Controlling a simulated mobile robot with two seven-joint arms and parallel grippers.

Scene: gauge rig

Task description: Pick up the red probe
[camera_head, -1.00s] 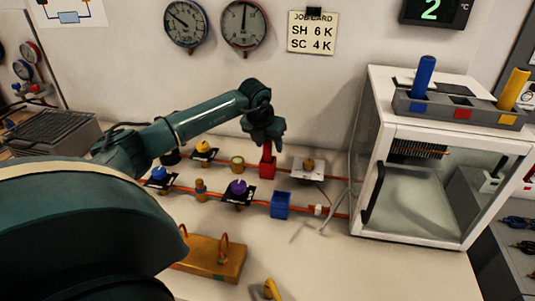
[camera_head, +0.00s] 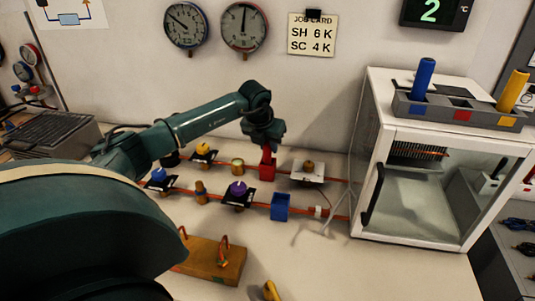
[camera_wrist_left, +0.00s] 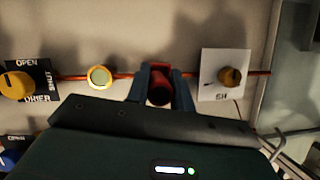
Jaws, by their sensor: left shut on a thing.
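The red probe (camera_wrist_left: 160,93) stands between the fingers of my left gripper (camera_wrist_left: 160,88) in the left wrist view. The fingers are shut on it from both sides. In the head view my left gripper (camera_head: 266,142) is over a red holder (camera_head: 267,168) on the back pipe, and the gripper hides most of the probe there. I cannot tell whether the probe is still seated in the holder. My right gripper is not in view.
A white plate with a brass knob (camera_head: 308,167) is right of the holder. A blue holder (camera_head: 280,206) and a purple knob (camera_head: 238,189) are in front. A white cabinet (camera_head: 425,180) stands right, bearing a rack (camera_head: 440,112) with a blue probe (camera_head: 423,78) and a yellow probe (camera_head: 513,90).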

